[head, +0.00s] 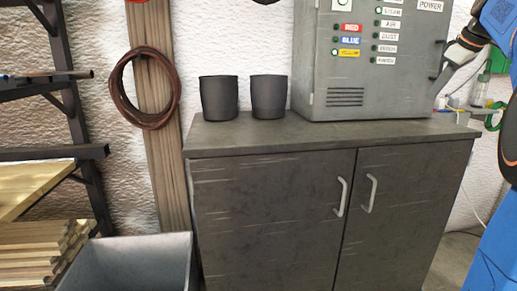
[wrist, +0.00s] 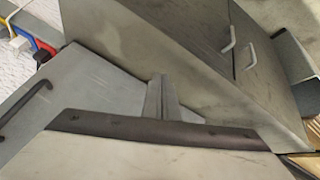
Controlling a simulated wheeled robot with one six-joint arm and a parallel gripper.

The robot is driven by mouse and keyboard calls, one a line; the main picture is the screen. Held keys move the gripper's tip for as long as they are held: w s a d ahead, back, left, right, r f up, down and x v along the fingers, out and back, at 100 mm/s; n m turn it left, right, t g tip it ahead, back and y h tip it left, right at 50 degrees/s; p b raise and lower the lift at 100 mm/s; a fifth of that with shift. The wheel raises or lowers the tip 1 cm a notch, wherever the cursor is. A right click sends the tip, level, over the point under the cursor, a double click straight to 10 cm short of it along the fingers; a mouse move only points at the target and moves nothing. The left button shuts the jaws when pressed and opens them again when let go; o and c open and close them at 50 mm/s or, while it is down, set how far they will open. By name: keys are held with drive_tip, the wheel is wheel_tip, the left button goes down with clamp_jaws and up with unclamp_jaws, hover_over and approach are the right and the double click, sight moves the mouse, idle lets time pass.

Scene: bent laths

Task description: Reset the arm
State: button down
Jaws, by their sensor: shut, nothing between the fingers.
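My gripper (head: 442,72) is at the upper right of the head view, beside the right edge of the grey control box (head: 350,75). Its fingers also show in the wrist view (wrist: 160,92), close together with nothing between them. From the head view I cannot tell whether the fingertips touch the box. My blue and black arm comes in from the right edge.
The control box stands on a dark cabinet (head: 270,200) with two doors and pale handles. Two dark cups (head: 219,98) (head: 268,97) stand left of it. A grey bin (head: 130,262), stacked boards (head: 35,250) and a hanging cable coil (head: 124,90) are at left.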

drive_tip(key=s+a+f+m, duration=0.1)
drive_tip(key=s+a+f, duration=0.4)
drive_tip(key=a+f, duration=0.15)
drive_tip(key=s+a+f+m+g, duration=0.1)
drive_tip(key=s+a+f, duration=0.35)
drive_tip(key=a, duration=0.35)
drive_tip(key=s+a+f+m, duration=0.2)
drive_tip(key=s+a+f, duration=0.35)
drive_tip(key=a, duration=0.25)
drive_tip(key=s+a+f+m, duration=0.1)
drive_tip(key=s+a+f, duration=0.3)
drive_tip(key=s+f, duration=0.4)
drive_tip(key=s+a+f+m, duration=0.1)
drive_tip(key=s+a+f, duration=0.2)
drive_tip(key=s+f, duration=0.5)
wheel_tip(320, 180, down, 7)
drive_tip(key=shift+a+r+g, duration=0.2)
drive_tip(key=shift+a+g, duration=0.1)
drive_tip(key=shift+a, duration=0.05)
drive_tip(key=shift+s, duration=0.1)
